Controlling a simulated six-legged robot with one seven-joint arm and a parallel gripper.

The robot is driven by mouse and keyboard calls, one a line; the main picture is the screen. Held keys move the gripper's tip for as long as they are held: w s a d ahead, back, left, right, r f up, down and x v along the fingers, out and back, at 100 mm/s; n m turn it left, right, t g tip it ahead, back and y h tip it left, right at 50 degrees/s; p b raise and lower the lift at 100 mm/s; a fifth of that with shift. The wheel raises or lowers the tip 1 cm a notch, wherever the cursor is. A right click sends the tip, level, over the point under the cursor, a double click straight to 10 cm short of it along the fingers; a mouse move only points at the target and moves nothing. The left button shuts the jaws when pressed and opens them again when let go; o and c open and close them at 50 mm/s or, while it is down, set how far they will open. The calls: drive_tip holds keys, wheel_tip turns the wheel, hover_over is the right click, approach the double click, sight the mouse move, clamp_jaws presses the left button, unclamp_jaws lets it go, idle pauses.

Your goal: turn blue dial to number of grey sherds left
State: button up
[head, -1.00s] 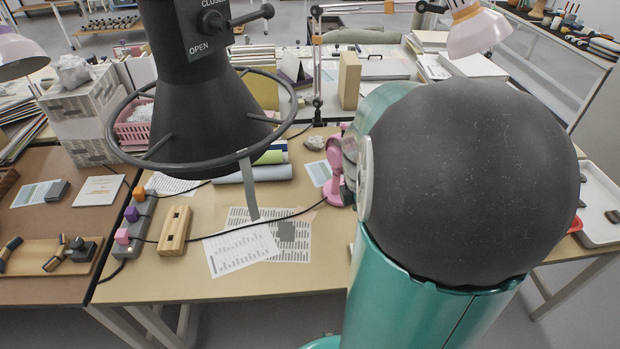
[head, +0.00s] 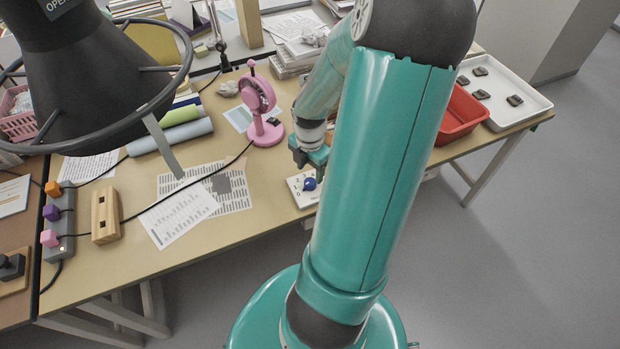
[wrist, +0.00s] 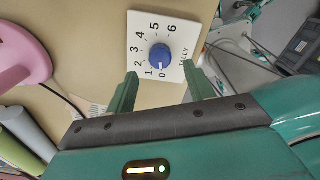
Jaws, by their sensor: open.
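The blue dial (head: 309,184) sits on a white plate (head: 297,199) near the table's front edge. In the wrist view the blue dial (wrist: 158,55) is ringed by numbers 0 to 6 on the white plate (wrist: 190,32), beside the word TALLY. Its light mark seems to point at 0. My gripper (wrist: 160,74) is open, its fingers apart near the plate's lower part, with the dial beyond and between them, not gripped. In the head view my gripper (head: 311,158) is just behind the dial. Several dark grey sherds (head: 481,94) lie in a white tray (head: 534,104).
A red bin (head: 462,113) stands beside the tray. A pink fan (head: 263,115) stands left of my gripper. Papers (head: 180,217), a wooden block (head: 105,216) and a cable lie on the table's left. A dark funnel with a ring fills the upper left.

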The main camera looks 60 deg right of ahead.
sight(310, 181)
wheel_tip(310, 181, down, 5)
drive_tip(key=shift+f, duration=0.1)
drive_tip(key=shift+c, duration=0.2)
drive_tip(key=c, duration=0.9)
